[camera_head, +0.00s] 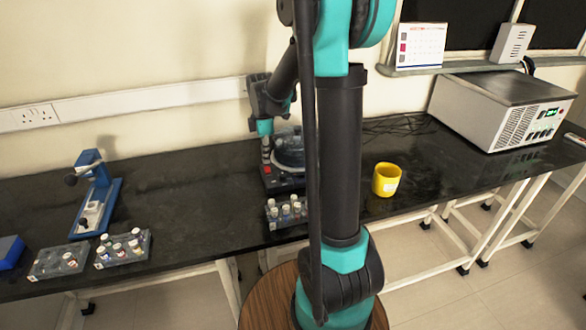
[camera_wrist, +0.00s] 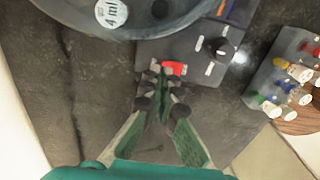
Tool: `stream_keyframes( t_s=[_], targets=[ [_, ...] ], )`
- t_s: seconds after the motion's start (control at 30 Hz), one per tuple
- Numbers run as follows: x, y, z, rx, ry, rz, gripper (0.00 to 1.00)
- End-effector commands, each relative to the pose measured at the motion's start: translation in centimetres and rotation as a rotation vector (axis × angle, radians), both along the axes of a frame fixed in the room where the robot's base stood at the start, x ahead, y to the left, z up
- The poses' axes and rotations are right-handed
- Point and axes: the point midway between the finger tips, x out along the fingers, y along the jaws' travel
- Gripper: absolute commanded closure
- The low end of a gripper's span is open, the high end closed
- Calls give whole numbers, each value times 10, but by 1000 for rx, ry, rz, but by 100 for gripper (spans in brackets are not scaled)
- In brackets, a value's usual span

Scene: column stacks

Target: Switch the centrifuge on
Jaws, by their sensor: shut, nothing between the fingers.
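The centrifuge (camera_head: 290,158) stands on the dark bench in the head view, partly hidden behind my arm. In the wrist view its round bowl (camera_wrist: 150,22) with a "4 ml" label fills the top, above a grey control panel (camera_wrist: 197,65). A red switch (camera_wrist: 174,68) sits on the panel's left part, with a black knob (camera_wrist: 221,47) to its right. My gripper (camera_wrist: 161,78) is shut and empty, its tips at the left side of the red switch. I cannot tell whether they touch it. In the head view the gripper (camera_head: 266,150) is small, at the centrifuge's left front.
A rack of capped vials (camera_wrist: 285,80) stands right of the panel in the wrist view. A yellow cup (camera_head: 386,180) is right of my arm. A blue stand (camera_head: 97,195) and vial racks (camera_head: 122,248) are at left, a large grey device (camera_head: 505,108) at right.

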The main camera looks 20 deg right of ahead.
Motion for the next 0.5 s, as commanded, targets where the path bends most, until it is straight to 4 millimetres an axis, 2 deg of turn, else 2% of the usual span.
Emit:
stream_keyframes(
  t_s=[0.5],
  targets=[
    [0, 0, -7, 0, 0, 0, 100]
  ],
)
